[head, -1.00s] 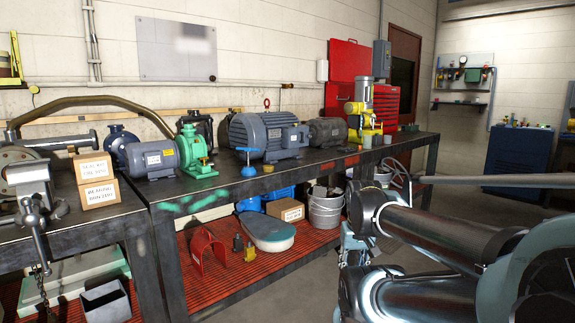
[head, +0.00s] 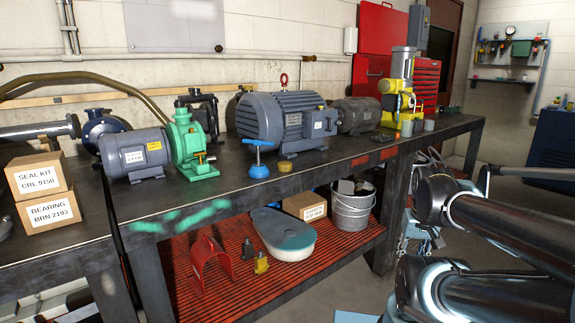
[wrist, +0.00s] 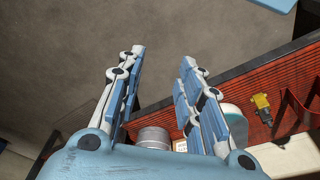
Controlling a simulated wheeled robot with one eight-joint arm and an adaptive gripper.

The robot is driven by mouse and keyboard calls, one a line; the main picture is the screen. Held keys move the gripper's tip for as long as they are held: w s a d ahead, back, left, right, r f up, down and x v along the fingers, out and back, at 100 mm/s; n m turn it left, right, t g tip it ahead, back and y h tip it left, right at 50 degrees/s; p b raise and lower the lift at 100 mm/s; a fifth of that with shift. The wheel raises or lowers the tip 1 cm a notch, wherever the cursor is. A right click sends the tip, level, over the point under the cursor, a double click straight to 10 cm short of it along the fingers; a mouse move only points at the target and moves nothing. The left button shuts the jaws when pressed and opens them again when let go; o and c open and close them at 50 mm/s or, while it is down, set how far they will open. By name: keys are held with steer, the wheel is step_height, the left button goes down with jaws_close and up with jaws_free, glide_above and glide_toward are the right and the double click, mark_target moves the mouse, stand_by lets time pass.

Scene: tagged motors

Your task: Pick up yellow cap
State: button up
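The yellow cap (head: 285,167) is a small, short, round dark-yellow piece on the workbench top, near its front edge. It stands just right of a blue hand-wheel piece (head: 258,160), in front of the large blue-grey motor (head: 275,121). I do not make it out in the wrist view. My gripper (wrist: 163,65) is open and empty in the wrist view, with bare floor between its fingertips. It is clear of the bench top, and the head view does not show its fingers plainly.
The workbench (head: 229,197) also carries a green pump (head: 188,145), a grey motor (head: 134,154), labelled boxes (head: 50,207) and a yellow machine (head: 401,92). The red lower shelf (head: 230,274) holds a metal bucket (head: 352,210) and a teal-topped piece (head: 283,233). Floor in front is open.

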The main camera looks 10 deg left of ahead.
steer(key=shift+w+a, duration=0.2)
steer(key=o, duration=0.8)
steer(key=r, duration=0.2)
steer(key=shift+a+r, duration=0.3)
steer(key=w+a+r+m, duration=0.35)
steer(key=w+r, duration=0.25)
steer(key=r, duration=0.2)
step_height(320, 180, up, 24)
steer(key=m+g+y, duration=0.2)
steer(key=m+g, duration=0.1)
steer(key=m, duration=1)
glide_above(285, 163)
steer(key=d, duration=0.3)
steer(key=a+f, duration=0.1)
steer(key=f, duration=0.4)
steer(key=a+f, duration=0.1)
steer(key=f, duration=1.1)
steer(key=shift+a+f, duration=0.1)
steer(key=shift+a, duration=0.3)
